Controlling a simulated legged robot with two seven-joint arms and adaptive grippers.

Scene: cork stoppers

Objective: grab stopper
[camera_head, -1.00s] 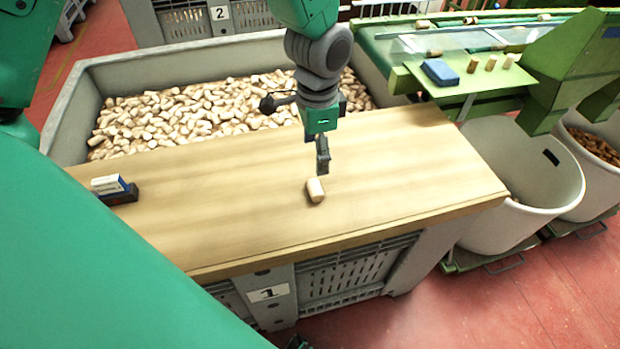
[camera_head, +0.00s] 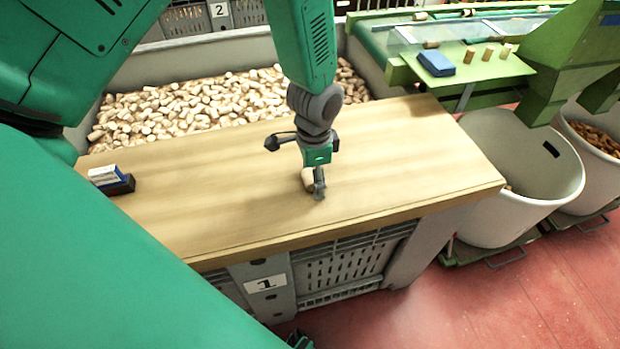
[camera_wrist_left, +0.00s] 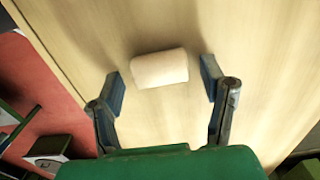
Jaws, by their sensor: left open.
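A pale cork stopper (camera_head: 308,179) lies on its side on the wooden board (camera_head: 220,205). In the head view it is partly hidden by my left gripper (camera_head: 319,191), which is low over the board right beside it. In the left wrist view the stopper (camera_wrist_left: 159,68) lies just beyond the fingertips of my left gripper (camera_wrist_left: 161,82), roughly centred across the gap. The two fingers are spread wide, with nothing held between them. My right gripper is not seen.
A bin full of corks (camera_head: 180,112) stands behind the board. A small blue-and-white box on a black block (camera_head: 111,180) sits at the board's left. A green machine ledge with a blue block (camera_head: 436,63) and grey barrels (camera_head: 520,180) stand right. The board around the stopper is clear.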

